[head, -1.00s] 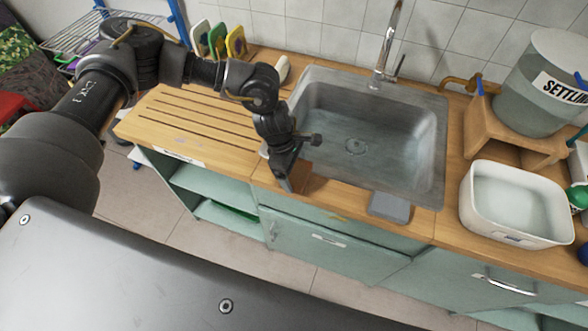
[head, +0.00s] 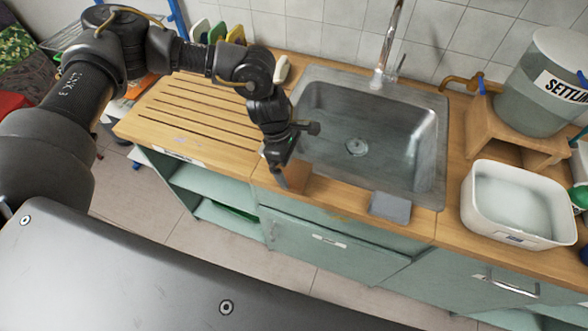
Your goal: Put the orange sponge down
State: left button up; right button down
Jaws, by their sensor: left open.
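The orange sponge (head: 297,176) shows as a small brownish-orange block at my left gripper, on the wooden counter strip at the sink's front left corner. My left gripper (head: 280,176) is open and points down there, its fingers at the sponge's left side. The gripper hides part of the sponge, and I cannot tell whether they touch. My right gripper is not in view.
The steel sink (head: 425,150) lies behind and right of the gripper. A grey pad (head: 390,207) lies on the counter's front edge. A white basin (head: 515,230) and a wooden stand (head: 485,127) with a clear tank (head: 540,100) stand at right. The slatted drainboard (head: 190,115) is clear.

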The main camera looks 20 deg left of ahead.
pick_arm(q)
jog(key=b+v, duration=0.2)
jog(key=v, duration=0.6)
jog(key=shift+a+r, duration=0.15)
jog(key=shift+r, duration=0.25)
jog(key=shift+f, duration=0.1)
